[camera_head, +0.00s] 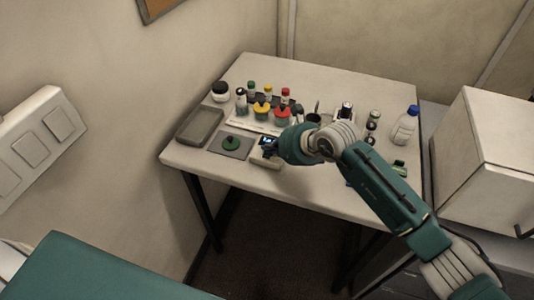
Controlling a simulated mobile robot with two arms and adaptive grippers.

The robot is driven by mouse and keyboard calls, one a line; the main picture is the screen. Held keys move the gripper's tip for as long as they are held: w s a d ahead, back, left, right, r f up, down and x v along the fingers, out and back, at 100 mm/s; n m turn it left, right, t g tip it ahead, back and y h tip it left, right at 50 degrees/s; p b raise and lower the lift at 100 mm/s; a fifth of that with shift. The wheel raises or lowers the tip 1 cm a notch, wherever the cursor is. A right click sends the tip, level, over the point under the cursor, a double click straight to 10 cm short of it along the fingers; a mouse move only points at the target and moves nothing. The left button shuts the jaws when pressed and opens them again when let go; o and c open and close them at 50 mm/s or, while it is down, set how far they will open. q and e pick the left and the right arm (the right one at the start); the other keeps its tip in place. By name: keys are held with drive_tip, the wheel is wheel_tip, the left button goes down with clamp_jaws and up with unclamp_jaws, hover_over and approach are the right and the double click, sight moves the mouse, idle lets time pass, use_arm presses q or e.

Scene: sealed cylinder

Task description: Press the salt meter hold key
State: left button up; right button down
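A small dark device with a lit bluish display (267,142), which looks like the salt meter, is near the front middle of the white table (330,194). It sits at a pale block (266,161). My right arm reaches in from the lower right. My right gripper (280,151) is right beside the device, on its right side. The fingertips are small and partly hidden by the wrist, so I cannot tell whether they touch it. The hold key is too small to make out. My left gripper is out of view.
A green round item (231,143) on a grey pad and a grey tray (200,126) are left of the device. Several coloured-cap bottles (262,108) stand behind it. A blue-capped bottle (405,127) stands at the right. A white cabinet (485,160) is beyond the table's right edge.

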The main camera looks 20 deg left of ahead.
drive_tip(key=shift+r+p, duration=0.35)
drive_tip(key=shift+r, duration=0.35)
drive_tip(key=shift+r+p, duration=1.35)
drive_tip(key=shift+r, duration=1.2)
